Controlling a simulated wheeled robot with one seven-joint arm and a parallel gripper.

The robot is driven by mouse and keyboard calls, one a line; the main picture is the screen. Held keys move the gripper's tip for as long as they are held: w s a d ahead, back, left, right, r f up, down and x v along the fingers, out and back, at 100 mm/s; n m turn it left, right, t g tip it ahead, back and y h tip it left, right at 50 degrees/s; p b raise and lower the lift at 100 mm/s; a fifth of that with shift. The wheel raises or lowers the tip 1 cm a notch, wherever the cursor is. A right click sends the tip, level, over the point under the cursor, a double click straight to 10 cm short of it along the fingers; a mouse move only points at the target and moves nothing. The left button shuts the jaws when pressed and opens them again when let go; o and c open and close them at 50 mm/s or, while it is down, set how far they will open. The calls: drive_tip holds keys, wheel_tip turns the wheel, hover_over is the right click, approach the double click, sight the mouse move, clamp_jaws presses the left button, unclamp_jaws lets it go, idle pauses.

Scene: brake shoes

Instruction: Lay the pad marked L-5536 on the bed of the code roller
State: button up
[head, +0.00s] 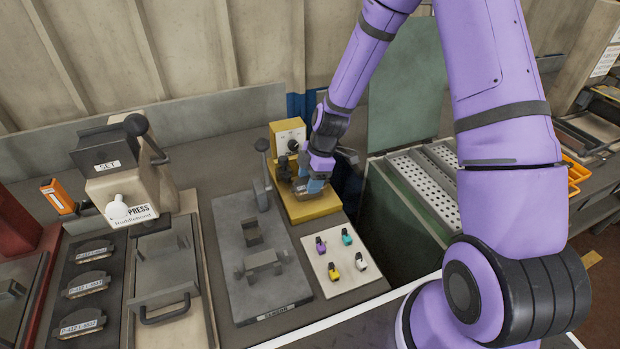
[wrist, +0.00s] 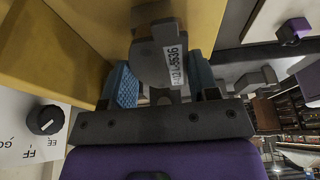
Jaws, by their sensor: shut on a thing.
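My gripper (head: 316,186) is shut on a dark grey pad with a white label. In the wrist view the pad (wrist: 150,62) sits between my two blue-padded fingers (wrist: 163,88), and its label reads L-5536 at the end. The code roller (head: 318,207) is a yellow machine with a white dial panel (head: 288,134) at its back. My gripper and the pad are low over its yellow base. Yellow surfaces (wrist: 75,28) and the lettered dial (wrist: 45,120) are close by in the wrist view. I cannot tell whether the pad touches the bed, which my gripper partly hides.
A grey fixture plate (head: 262,290) lies left of the roller. A white board (head: 345,262) with several coloured clips lies in front. A perforated tray (head: 425,185) is at right.

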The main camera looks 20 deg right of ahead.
drive_tip(key=shift+f, duration=0.3)
drive_tip(key=o, duration=1.3)
drive_tip(key=shift+c, duration=0.2)
drive_tip(key=v, duration=1)
drive_tip(key=shift+r, duration=0.35)
drive_tip(key=shift+d, duration=0.15)
